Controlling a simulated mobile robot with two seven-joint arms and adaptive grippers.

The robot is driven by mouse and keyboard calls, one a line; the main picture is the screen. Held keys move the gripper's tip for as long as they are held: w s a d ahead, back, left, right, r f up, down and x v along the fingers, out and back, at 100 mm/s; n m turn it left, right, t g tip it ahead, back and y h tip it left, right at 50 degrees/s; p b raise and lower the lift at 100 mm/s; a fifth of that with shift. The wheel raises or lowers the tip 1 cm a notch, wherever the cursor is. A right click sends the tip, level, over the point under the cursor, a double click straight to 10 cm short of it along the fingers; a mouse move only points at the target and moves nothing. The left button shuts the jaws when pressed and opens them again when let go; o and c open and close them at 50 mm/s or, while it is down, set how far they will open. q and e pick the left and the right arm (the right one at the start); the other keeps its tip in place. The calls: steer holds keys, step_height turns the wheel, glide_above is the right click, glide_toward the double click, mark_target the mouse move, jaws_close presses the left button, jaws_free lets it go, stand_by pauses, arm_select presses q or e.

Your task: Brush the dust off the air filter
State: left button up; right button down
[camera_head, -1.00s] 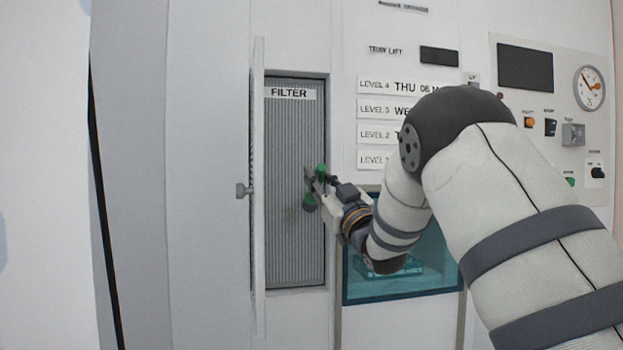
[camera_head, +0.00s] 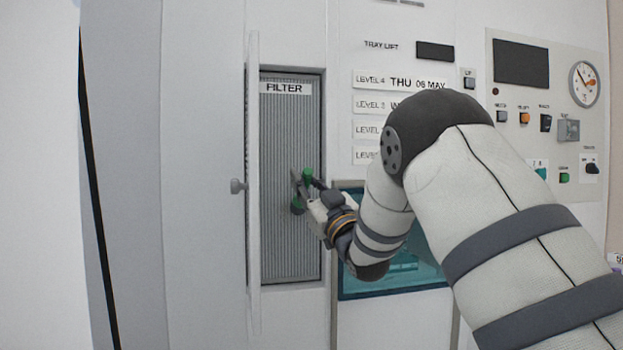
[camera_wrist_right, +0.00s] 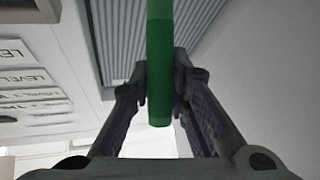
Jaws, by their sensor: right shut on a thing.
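The air filter (camera_head: 280,130) is a tall grey ribbed panel labelled FILTER, set in a recess of the white machine. My right gripper (camera_head: 304,192) is in front of its lower right part. It is shut on a green-handled brush (camera_head: 308,175); the green handle (camera_wrist_right: 160,60) stands between the fingers in the right wrist view. The brush's bristle end is small and partly hidden by the gripper, and I cannot tell whether it touches the filter. Dust on the ribs cannot be made out clearly. My left gripper is not in view.
The filter's door (camera_head: 252,140) stands open edge-on at the left, with a round knob (camera_head: 238,186). A teal-framed window (camera_head: 395,292) lies right of the filter, partly behind my right arm. A control panel (camera_head: 508,170) with gauge and switches is at the far right.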

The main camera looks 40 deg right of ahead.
steer(key=w+a+f, duration=0.3)
steer(key=a+f, duration=0.1)
steer(key=a, duration=0.1)
steer(key=shift+a, duration=0.15)
stand_by(0.8)
steer(key=shift+s+d+r, duration=0.1)
steer(key=shift+s+d, duration=0.4)
steer(key=shift+d, duration=0.35)
steer(key=shift+s+d, duration=0.45)
steer(key=shift+d, duration=0.4)
steer(key=shift+w+a, duration=0.1)
steer(key=shift+a, duration=0.05)
